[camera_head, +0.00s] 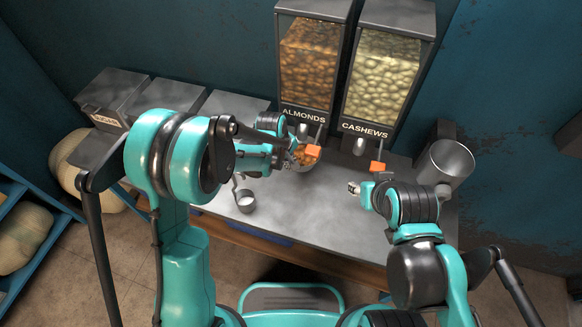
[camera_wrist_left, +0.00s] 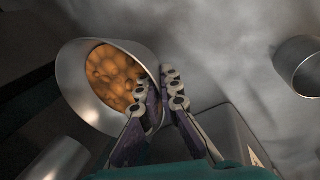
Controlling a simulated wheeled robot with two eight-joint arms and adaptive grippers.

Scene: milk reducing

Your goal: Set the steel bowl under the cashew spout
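The steel bowl (camera_head: 311,166) holds orange-brown almonds and is at the almond dispenser (camera_head: 312,62), partly hidden by my left arm and an orange lever. In the left wrist view the bowl (camera_wrist_left: 82,62) is large and tilted in the picture. My left gripper (camera_head: 291,160) has one finger inside the rim and one outside; it also shows in the left wrist view (camera_wrist_left: 160,95), closed on the rim. The cashew dispenser (camera_head: 385,80) with its spout (camera_head: 360,146) stands to the right, nothing under it. My right gripper (camera_head: 354,188) is near the spout, holding nothing visible; its fingers are too small to judge.
A small steel cup (camera_head: 245,201) with whitish contents stands at the counter's front left. A larger steel container (camera_head: 445,163) stands at the right end. Orange levers (camera_head: 377,166) stick out at the dispensers. The middle of the counter (camera_head: 320,215) is clear.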

